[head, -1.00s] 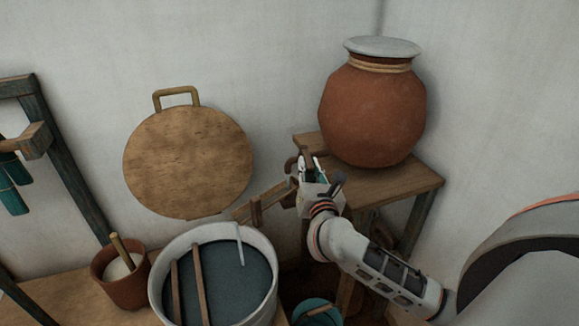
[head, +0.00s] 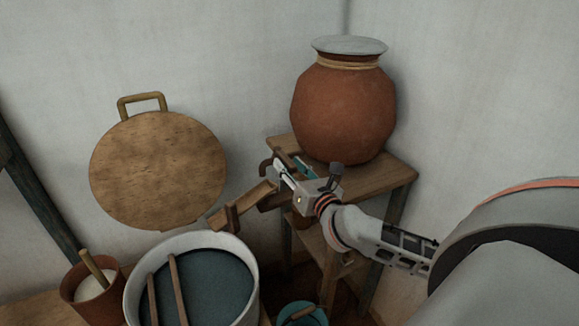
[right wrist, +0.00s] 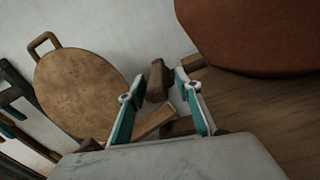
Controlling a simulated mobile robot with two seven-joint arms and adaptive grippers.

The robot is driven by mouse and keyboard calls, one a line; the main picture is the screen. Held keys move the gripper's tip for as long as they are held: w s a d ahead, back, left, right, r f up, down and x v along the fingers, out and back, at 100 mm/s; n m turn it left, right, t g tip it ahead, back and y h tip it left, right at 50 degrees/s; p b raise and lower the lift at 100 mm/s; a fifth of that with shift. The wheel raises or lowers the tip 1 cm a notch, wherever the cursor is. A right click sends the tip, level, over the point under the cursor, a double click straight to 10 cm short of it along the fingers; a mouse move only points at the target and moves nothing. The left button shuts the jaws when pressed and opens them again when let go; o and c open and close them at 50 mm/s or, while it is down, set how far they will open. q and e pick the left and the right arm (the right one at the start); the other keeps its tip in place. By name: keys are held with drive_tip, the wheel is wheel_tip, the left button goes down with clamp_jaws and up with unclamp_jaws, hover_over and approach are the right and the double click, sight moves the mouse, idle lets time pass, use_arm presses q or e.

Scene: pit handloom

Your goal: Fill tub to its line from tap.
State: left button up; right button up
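The tub (head: 250,262) is a pale round vessel at the lower left of the head view, holding dark blue liquid (head: 215,285). I cannot make out its fill line. A wooden spout or trough (head: 243,207) points from the stand towards the tub's far rim; no stream shows. The brown wooden tap piece (right wrist: 158,80) shows between my right fingers in the right wrist view. My right gripper (head: 288,168) is beside it, below the clay pot (head: 345,110). Its teal fingers (right wrist: 160,100) are spread, with gaps beside the wood. My left gripper is out of view.
The lidded pot stands on a wooden stand (head: 385,178) in the corner. Two wooden slats (head: 178,290) cross the tub. A small brown pot (head: 72,295) with a stick stands left of it. A blue pail (head: 305,318) is low down. A round board (head: 158,170) is at the wall.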

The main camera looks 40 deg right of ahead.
idle(0.3)
drive_tip(key=s+a, duration=0.2)
drive_tip(key=s, duration=1)
drive_tip(key=shift+w, duration=0.1)
idle(0.3)
